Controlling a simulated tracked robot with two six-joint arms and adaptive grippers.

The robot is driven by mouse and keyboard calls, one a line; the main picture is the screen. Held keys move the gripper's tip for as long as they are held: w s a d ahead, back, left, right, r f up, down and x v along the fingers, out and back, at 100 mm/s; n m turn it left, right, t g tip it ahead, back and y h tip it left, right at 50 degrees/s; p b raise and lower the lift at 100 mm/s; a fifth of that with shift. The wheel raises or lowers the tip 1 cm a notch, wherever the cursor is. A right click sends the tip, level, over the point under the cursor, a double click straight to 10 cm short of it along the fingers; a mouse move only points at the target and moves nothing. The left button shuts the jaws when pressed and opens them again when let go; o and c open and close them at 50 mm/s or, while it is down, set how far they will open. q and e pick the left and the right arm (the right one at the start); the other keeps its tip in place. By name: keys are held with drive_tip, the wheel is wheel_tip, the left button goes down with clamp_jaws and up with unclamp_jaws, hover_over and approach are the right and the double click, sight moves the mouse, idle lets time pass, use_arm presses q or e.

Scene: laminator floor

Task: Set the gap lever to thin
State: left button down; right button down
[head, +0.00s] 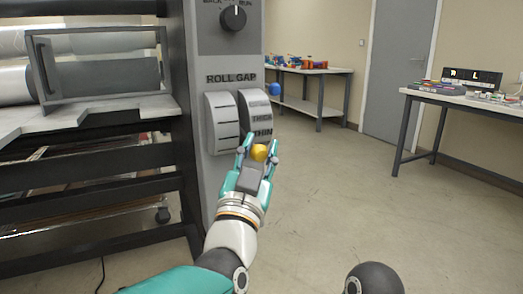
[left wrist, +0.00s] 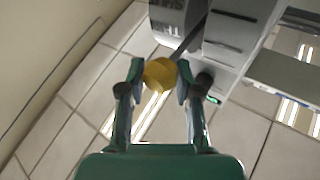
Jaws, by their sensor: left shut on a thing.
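The gap lever shows a yellow knob (head: 259,152) in the head view, in front of the lower part of the roll gap scale (head: 256,113). The scale has dark lettering, including THIN near its lower end. My left gripper (head: 258,155) is shut on the yellow knob. In the left wrist view the knob (left wrist: 160,73) sits between the two fingertips. The lever's shaft (left wrist: 193,33) runs from the knob toward the panel. My right gripper is not in view.
The grey control panel (head: 224,60) carries a dark rotary knob (head: 233,18) above the scale. The laminator's rollers (head: 110,78) and frame stand at the left. Tables (head: 313,71) with objects stand at the back and right. Open floor lies to the right.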

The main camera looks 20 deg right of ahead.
use_arm(q)
drive_tip(key=c, duration=0.9)
unclamp_jaws()
drive_tip(key=shift+w+f, duration=0.3)
drive_tip(key=shift+f, duration=0.3)
drive_tip(key=shift+o, duration=0.6)
drive_tip(key=shift+s+r, duration=0.15)
drive_tip(key=shift+r, duration=0.15)
drive_tip(key=shift+s, duration=0.1)
drive_tip(key=v, duration=1.1)
drive_tip(key=shift+s+a, duration=0.25)
drive_tip(key=shift+s, duration=0.05)
drive_tip(key=shift+f, duration=0.1)
